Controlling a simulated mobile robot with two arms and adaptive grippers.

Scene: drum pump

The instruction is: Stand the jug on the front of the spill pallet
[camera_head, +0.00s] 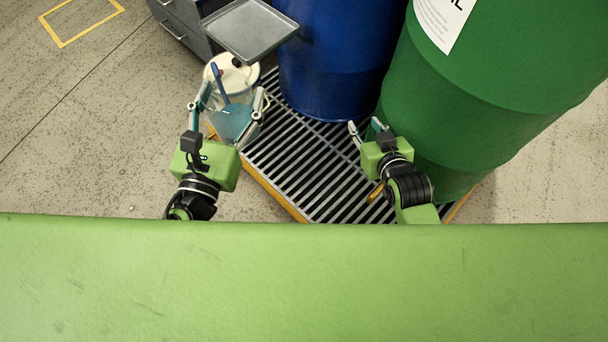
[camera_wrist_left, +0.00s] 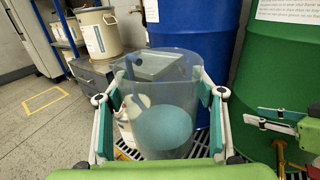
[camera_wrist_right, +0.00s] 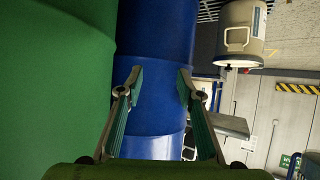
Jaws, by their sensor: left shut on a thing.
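A clear jug (camera_head: 232,122) with a blue-green base or content is held upright between the fingers of my left gripper (camera_head: 233,100). The left wrist view shows the jug (camera_wrist_left: 165,100) filling the space between both pads. In the head view it overlaps the left edge of the spill pallet (camera_head: 310,165), a slatted grating with a yellow rim. I cannot tell its height above the pallet. My right gripper (camera_head: 363,127) is open and empty over the pallet's right part, beside the green drum. The right wrist view shows its spread fingers (camera_wrist_right: 158,88).
A blue drum (camera_head: 335,55) and a green drum (camera_head: 480,90) stand on the pallet's back and right. A white container (camera_head: 243,73) is just behind the jug. A grey tray (camera_head: 250,28) is beyond it, near a drawer cabinet (camera_head: 180,20). The pallet's front middle is clear.

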